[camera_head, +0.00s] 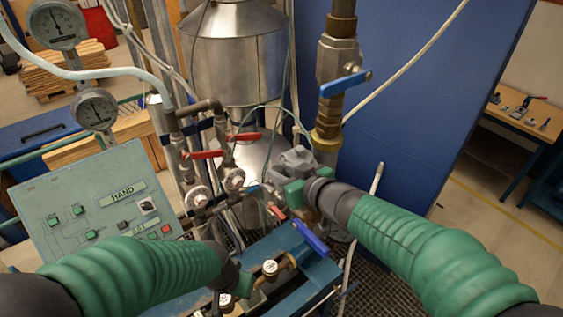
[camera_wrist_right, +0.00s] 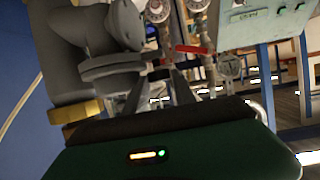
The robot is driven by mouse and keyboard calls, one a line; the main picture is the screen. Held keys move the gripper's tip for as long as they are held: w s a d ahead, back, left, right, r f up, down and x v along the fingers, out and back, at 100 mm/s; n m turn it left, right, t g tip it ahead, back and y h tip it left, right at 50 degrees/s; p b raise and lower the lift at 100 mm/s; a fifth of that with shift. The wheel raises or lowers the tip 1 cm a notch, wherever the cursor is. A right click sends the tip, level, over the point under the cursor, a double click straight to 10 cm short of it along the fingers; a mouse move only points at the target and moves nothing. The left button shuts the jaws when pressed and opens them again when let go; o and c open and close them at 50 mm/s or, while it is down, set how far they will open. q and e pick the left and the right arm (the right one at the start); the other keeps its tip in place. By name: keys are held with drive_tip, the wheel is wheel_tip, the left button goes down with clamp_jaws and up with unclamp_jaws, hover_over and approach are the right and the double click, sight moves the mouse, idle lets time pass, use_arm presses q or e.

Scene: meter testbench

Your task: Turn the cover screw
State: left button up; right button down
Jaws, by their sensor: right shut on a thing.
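The grey meter housing (camera_head: 296,160) sits in the pipework at the centre of the head view. In the right wrist view it is the large grey rounded body (camera_wrist_right: 85,40) at upper left. My right gripper (camera_head: 284,192) reaches in from the right, against the front of this housing. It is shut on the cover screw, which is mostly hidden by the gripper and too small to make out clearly. My left arm comes in from the lower left; its gripper (camera_head: 240,285) is low beside the small gauges, and its fingers do not show clearly.
A green control panel (camera_head: 92,212) marked HAND stands at left. Red-handled valves (camera_head: 205,154), a blue valve lever (camera_head: 311,237) and a blue-handled valve (camera_head: 345,84) crowd the meter. A steel tank (camera_head: 236,55) stands behind. The blue wall panel (camera_head: 420,70) closes the right side.

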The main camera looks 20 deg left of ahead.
drive_tip(key=shift+w+d+r+n+g+y+p, duration=0.15)
drive_tip(key=shift+n+g+y+p, duration=0.15)
drive_tip(key=shift+n+y+p, duration=0.15)
drive_tip(key=c, duration=1.1)
unclamp_jaws()
drive_tip(key=shift+o, duration=0.3)
drive_tip(key=shift+s, duration=0.2)
drive_tip(key=shift+w, duration=0.1)
drive_tip(key=shift+h, duration=0.25)
